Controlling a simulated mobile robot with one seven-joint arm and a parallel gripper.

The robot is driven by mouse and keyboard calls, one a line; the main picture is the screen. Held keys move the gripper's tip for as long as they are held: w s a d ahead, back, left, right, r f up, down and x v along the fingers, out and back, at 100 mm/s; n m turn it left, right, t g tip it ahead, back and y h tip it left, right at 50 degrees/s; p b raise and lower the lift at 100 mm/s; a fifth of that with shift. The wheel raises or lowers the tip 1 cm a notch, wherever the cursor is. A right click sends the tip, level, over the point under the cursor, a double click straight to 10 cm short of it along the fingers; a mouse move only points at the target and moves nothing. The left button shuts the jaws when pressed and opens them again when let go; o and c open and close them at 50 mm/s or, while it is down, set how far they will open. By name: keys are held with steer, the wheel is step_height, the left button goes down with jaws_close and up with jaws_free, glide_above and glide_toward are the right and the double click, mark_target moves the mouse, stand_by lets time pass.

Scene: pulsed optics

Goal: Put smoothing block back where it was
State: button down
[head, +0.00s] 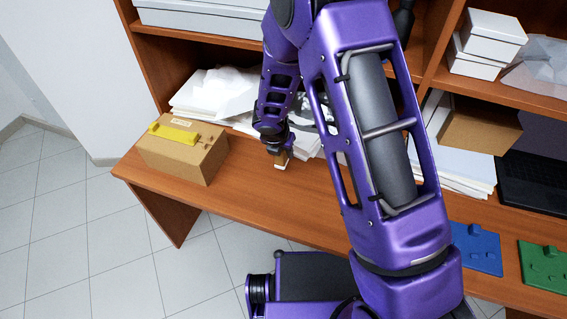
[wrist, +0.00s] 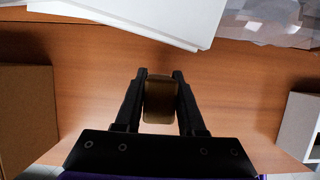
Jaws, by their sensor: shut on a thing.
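The smoothing block (wrist: 160,102) is a small tan-brown block with a paler lower edge. It sits between the two fingers of my gripper (wrist: 160,76), which is shut on it, over the wooden desk. In the head view the block (head: 281,162) shows as a small brown and whitish piece below my gripper (head: 279,152), to the right of the cardboard box. I cannot tell whether the block touches the desk top. My arm hides part of the desk and shelf behind it.
The cardboard box (head: 172,158) with a yellow piece (head: 174,133) on it stands at the desk's left end. Paper stacks (head: 212,92) lie behind. Blue (head: 476,249) and green (head: 545,266) trays lie at the right. Desk (head: 240,197) in front of the gripper is bare.

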mark_target(283, 160)
steer(key=shift+f+b, duration=0.7)
steer(key=shift+f, duration=1.1)
steer(key=shift+f, duration=0.1)
steer(key=shift+f, duration=0.15)
steer(key=c, duration=0.5)
jaws_free()
steer(key=shift+r, duration=0.25)
steer(key=shift+s+r, duration=0.1)
steer(key=shift+r, duration=0.25)
steer(key=p+v, duration=0.3)
steer(key=v, duration=0.8)
steer(key=shift+r+p, duration=0.2)
steer(key=shift+p, duration=0.2)
steer(key=shift+a, duration=0.1)
